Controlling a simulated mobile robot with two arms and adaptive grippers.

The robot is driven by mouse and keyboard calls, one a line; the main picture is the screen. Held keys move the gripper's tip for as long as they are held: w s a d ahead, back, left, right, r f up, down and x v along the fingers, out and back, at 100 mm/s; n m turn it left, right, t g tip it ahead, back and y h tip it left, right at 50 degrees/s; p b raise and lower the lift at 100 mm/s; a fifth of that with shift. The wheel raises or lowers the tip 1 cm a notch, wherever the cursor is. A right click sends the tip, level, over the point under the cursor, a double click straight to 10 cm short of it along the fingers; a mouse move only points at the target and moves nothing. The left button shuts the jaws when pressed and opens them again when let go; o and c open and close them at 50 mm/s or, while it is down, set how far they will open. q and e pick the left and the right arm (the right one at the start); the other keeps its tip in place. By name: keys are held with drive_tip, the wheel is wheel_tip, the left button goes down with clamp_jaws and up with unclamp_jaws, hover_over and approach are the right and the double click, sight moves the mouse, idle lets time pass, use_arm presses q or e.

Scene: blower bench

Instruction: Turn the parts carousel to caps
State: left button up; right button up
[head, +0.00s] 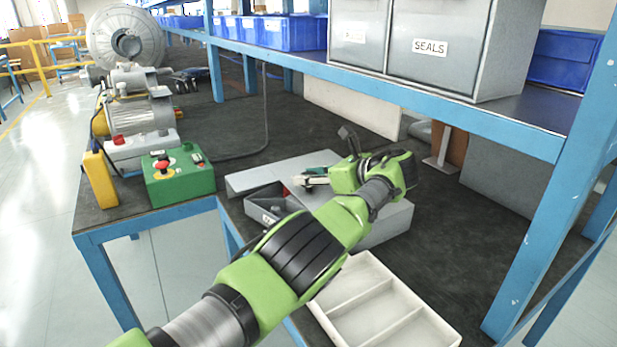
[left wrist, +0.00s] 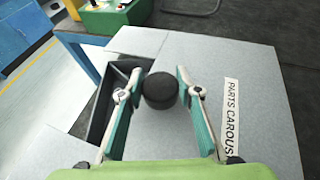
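The parts carousel (head: 262,178) is a grey flat-topped box on the dark bench in the head view. Its grey top with the label "PARTS CAROUS…" shows in the left wrist view (left wrist: 262,118). An open dark compartment (left wrist: 101,122) shows at its left. In the head view the opening has a partly hidden label that I cannot read in full. A round black knob (left wrist: 160,90) stands on the top. My left gripper (left wrist: 159,74) is open, with its teal-padded fingers on either side of the knob and gaps visible. In the head view my left arm hides much of the carousel.
A white divided tray (head: 375,310) lies at the front, close to my arm. A green control box (head: 180,177) with a red button stands left of the carousel, near a motor (head: 135,115). A blue shelf post (head: 555,180) and overhead shelf with a SEALS bin (head: 432,50) bound the right.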

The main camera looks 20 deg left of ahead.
use_arm(q)
drive_tip(key=o, duration=0.4)
drive_tip(key=shift+w+r, duration=0.1)
drive_tip(key=shift+r, duration=0.1)
drive_tip(key=shift+f, duration=0.1)
drive_tip(key=v, duration=0.7)
drive_tip(key=shift+d, duration=0.2)
